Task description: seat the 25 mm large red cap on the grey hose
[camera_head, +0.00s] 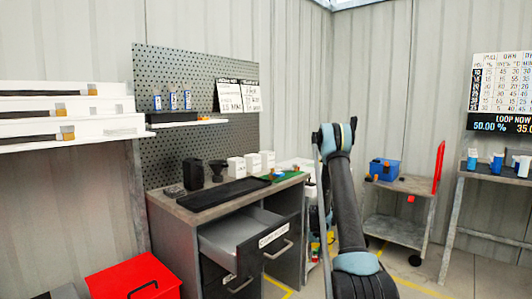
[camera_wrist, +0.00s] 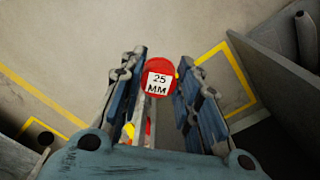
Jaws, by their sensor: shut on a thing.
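The large red cap (camera_wrist: 160,64), with a white label reading "25 MM", shows in the wrist view between the fingers of my gripper (camera_wrist: 162,68). My gripper is shut on it, with the labelled face toward the camera. The floor is in view beyond the cap. In the head view my arm stands in the middle, and the gripper and cap cannot be made out there. I cannot pick out the grey hose for certain. A grey cylindrical piece (camera_wrist: 306,38) shows at the upper right of the wrist view, apart from the cap, and I cannot tell what it is.
In the head view a workbench (camera_head: 183,212) with an open drawer (camera_head: 228,236) stands left of my arm. A red box (camera_head: 120,277) is at the lower left. A cart (camera_head: 400,232) with a blue toolbox (camera_head: 385,169) stands to the right. Floor there is partly clear.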

